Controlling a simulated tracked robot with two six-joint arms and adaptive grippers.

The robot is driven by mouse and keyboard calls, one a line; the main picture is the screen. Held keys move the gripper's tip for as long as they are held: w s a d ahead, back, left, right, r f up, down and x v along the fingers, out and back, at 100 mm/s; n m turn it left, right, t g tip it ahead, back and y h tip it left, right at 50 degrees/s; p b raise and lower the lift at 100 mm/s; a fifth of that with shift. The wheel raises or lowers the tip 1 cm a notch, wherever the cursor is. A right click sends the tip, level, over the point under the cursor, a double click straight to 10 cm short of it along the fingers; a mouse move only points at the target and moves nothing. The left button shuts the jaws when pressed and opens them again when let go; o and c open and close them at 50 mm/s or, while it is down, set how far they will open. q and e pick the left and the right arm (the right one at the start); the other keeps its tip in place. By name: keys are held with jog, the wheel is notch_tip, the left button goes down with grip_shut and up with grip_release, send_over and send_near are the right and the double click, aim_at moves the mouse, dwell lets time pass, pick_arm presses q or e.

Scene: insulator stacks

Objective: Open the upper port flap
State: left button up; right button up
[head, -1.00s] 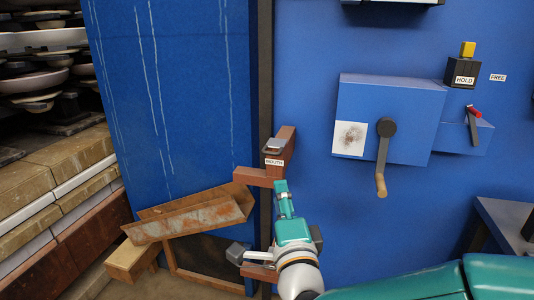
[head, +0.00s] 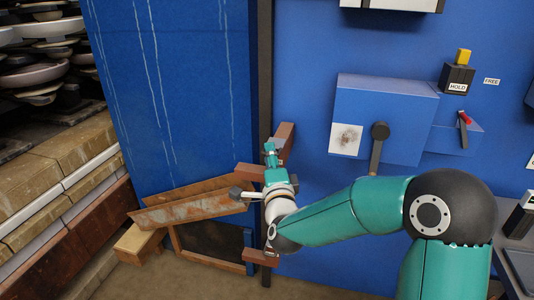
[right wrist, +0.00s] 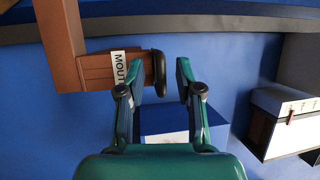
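The upper brown port piece (head: 285,135) sticks out beside the dark vertical post and is partly hidden by my right gripper in the head view. In the right wrist view its brown flap part (right wrist: 95,72) carries a white label (right wrist: 119,68), partly covered by a finger, and ends in a black rounded edge (right wrist: 159,72). My right gripper (right wrist: 158,70) is open, with that black edge showing between its fingertips. I cannot tell whether they touch. The right gripper also shows in the head view (head: 271,150). My left gripper is not in view.
A lower brown piece (head: 262,257) sits below, near a rusty chute (head: 190,210). A blue box (head: 395,105) with a crank (head: 379,132) is on the wall at right. Stacked insulators (head: 40,72) stand left.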

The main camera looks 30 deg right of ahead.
jog(key=shift+w+d, duration=0.2)
jog(key=shift+w, duration=0.15)
jog(key=shift+c, duration=0.2)
grip_shut()
jog(key=shift+a, duration=0.2)
jog(key=shift+d+r, duration=0.3)
jog(key=shift+r, duration=0.1)
